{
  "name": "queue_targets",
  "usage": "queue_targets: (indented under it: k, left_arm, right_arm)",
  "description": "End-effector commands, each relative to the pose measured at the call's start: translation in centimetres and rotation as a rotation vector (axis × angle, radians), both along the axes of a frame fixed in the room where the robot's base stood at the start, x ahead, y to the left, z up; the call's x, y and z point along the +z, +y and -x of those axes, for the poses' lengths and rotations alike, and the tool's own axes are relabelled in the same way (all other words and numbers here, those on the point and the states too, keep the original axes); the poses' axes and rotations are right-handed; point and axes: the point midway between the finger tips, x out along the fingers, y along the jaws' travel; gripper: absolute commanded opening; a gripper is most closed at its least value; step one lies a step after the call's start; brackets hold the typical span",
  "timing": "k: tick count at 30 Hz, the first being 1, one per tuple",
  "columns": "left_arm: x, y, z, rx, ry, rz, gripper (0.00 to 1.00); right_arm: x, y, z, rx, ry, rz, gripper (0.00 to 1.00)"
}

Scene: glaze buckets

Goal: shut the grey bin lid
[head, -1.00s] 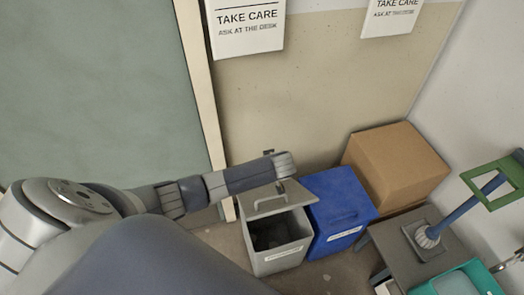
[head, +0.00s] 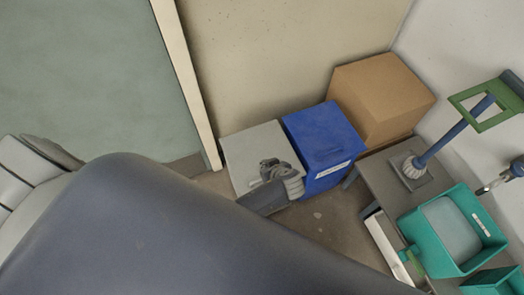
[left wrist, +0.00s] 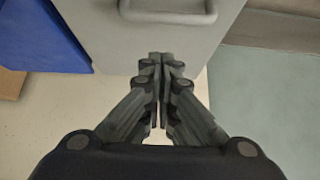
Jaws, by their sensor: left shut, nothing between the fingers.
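The grey bin (head: 243,150) stands against the wall at the middle of the head view, left of the blue bin. Its grey lid (head: 262,143) lies flat across the top and looks shut. My left gripper (head: 270,172) is over the near part of the lid, hiding part of it and the bin's front. In the left wrist view the shut, empty fingers (left wrist: 162,58) point at the lid (left wrist: 110,45), with its handle (left wrist: 168,14) just beyond the tips. I cannot tell whether the fingers touch the lid. My right gripper is not in view.
The blue bin (head: 322,140) stands close on the right, then a cardboard box (head: 380,95). A low grey table (head: 375,180) holds a blue post with a green frame (head: 480,108). A teal container (head: 453,230) is nearby. A door frame (head: 188,80) is left.

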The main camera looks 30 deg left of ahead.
Motion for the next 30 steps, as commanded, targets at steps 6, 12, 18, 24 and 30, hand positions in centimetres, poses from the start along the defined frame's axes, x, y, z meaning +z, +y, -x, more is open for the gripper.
queue_targets:
  k: [6, 12, 18, 24, 30]
  left_arm:
    - [-4.0, -1.2, 1.1, 0.001, 0.002, 0.001, 0.00]
    - [-5.7, -1.7, 1.4, -0.001, 0.000, 0.001, 0.00]
    - [-6.4, -1.9, 1.6, 0.000, 0.001, 0.001, 0.00]
    - [-6.4, -1.9, 1.6, -0.001, 0.000, 0.000, 0.00]
    - [-6.4, -1.9, 1.6, -0.001, 0.000, 0.000, 0.00]
  right_arm:
    - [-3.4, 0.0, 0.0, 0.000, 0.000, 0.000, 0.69]
    - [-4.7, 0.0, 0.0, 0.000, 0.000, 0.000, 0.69]
    - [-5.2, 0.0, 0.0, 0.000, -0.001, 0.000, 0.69]
    - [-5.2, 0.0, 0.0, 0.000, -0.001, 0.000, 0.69]
    - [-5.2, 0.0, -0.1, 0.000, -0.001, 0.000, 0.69]
